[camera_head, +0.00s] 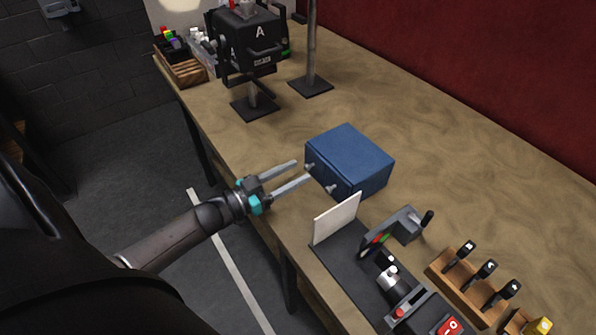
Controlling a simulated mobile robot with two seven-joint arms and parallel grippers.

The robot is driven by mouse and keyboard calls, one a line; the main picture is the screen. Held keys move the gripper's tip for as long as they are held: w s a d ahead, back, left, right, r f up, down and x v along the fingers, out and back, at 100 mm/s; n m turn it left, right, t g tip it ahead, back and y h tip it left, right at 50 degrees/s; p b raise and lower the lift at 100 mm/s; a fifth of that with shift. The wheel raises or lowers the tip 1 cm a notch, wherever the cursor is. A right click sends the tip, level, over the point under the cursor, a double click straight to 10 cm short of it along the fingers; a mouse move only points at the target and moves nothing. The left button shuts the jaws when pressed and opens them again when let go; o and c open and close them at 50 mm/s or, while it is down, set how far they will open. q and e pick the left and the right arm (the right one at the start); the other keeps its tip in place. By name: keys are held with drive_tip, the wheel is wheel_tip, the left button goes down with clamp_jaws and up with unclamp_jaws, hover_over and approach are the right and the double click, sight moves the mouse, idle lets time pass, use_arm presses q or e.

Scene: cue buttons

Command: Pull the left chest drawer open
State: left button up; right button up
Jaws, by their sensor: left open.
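A small blue chest (350,160) stands on the wooden table. Its front faces my left arm and has two small pale knobs, a left knob (310,168) and a right knob (331,189). No drawer is visibly drawn out of the front. My left gripper (302,170) is open in front of the chest, its two long fingers pointing at the left knob. The knob shows just past the fingertips, roughly in line with the gap between them. I cannot tell if a finger touches it. My right gripper is not in view.
A white upright panel (337,218) and a dark device with a lever (395,232) stand nearer than the chest. A wooden rack (478,283) of dark handles is at the lower right. A black machine (247,45) stands behind. The table right of the chest is clear.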

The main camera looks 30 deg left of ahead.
use_arm(q)
drive_tip(key=shift+x, duration=0.85)
clamp_jaws()
idle(0.9)
